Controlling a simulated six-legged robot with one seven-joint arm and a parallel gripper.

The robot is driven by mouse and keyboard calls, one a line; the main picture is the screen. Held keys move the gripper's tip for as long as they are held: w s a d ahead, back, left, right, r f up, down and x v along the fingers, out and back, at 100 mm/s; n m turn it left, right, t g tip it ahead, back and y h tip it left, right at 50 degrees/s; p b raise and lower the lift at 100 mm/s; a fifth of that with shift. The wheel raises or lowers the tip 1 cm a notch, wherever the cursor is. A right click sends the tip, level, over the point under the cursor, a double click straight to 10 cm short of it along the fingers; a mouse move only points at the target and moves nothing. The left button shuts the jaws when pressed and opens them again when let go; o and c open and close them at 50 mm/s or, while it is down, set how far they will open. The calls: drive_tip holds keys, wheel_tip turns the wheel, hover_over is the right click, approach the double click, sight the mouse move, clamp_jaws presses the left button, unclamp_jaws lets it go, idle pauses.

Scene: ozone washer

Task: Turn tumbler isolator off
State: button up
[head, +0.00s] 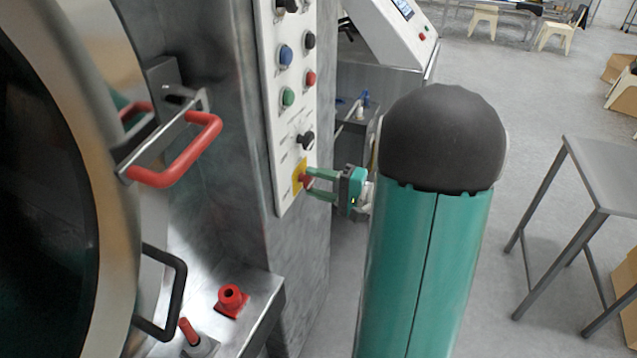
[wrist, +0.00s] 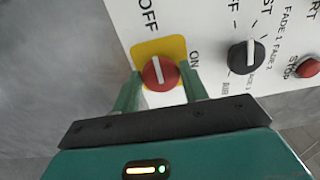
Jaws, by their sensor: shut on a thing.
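The tumbler isolator is a round red knob (wrist: 160,73) with a white pointer line, on a yellow plate (wrist: 158,47). OFF is printed above the plate and ON to its right in the wrist view. The white line runs nearly up and down the picture, its upper end towards the OFF side. My gripper (wrist: 162,76) has one finger on each side of the knob and is shut on it. In the head view my gripper (head: 308,182) reaches the knob at the bottom of the white control panel (head: 284,150); the fingers partly hide it there.
A black selector knob (wrist: 246,57) and a red stop button (wrist: 307,66) sit beside the isolator. Several buttons lie higher on the panel. A red door handle (head: 180,160) and a metal ledge with a red fitting (head: 231,299) are left. Open floor lies right, with a table (head: 605,175).

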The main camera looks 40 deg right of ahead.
idle(0.3)
drive_tip(key=o, duration=0.9)
drive_tip(key=v, duration=1.4)
drive_tip(key=shift+a, duration=0.1)
